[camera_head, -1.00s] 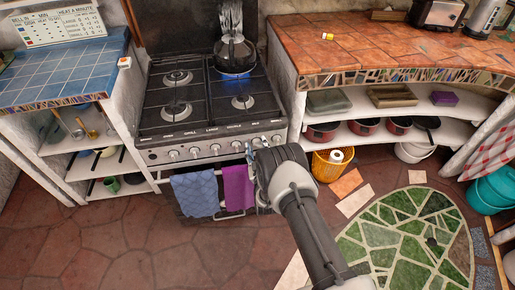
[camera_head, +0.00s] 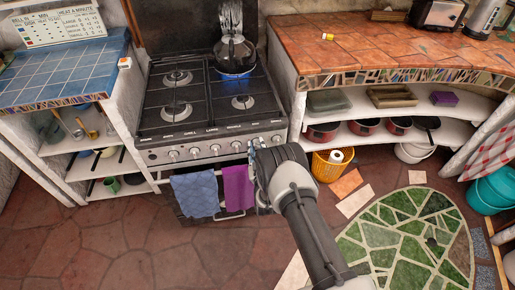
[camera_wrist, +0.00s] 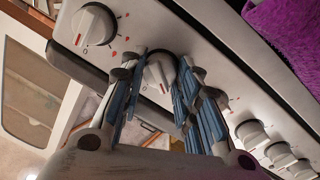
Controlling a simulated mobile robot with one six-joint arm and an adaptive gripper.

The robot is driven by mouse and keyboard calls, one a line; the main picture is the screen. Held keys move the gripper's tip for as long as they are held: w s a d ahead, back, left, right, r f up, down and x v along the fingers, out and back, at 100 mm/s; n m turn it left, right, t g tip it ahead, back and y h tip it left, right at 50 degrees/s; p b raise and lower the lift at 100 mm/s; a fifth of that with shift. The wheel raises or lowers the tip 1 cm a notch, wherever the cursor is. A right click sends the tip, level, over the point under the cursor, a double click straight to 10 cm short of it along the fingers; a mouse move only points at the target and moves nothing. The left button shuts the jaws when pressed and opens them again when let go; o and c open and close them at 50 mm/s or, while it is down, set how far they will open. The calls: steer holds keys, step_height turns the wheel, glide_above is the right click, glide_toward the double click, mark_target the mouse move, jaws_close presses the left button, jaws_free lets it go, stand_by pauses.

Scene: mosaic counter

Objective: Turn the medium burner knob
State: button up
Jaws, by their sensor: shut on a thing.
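The stove's front panel (camera_head: 186,154) carries a row of round white-grey knobs. In the wrist view, one knob (camera_wrist: 159,72) sits between the blue-padded fingers of my gripper (camera_wrist: 158,84), which is shut on it. It is the second knob from the right end of the row; its red mark shows between the fingers. The end knob (camera_wrist: 94,25) stands free beside it. In the head view my gripper (camera_head: 256,144) is at the right part of the panel and hides the held knob. The printed burner labels are too small to read surely.
A blue towel (camera_head: 196,192) and a purple towel (camera_head: 238,188) hang from the oven rail below the panel. A counter (camera_head: 350,55) stands to the right.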

steer(key=m+g, duration=0.1)
steer(key=m, duration=0.9)
steer(key=shift+d+m, duration=0.1)
steer(key=shift+m, duration=0.2)
stand_by(0.5)
steer(key=o, duration=1.1)
steer(key=shift+c, duration=0.2)
steer(key=v, duration=1.2)
steer(key=shift+d, duration=0.1)
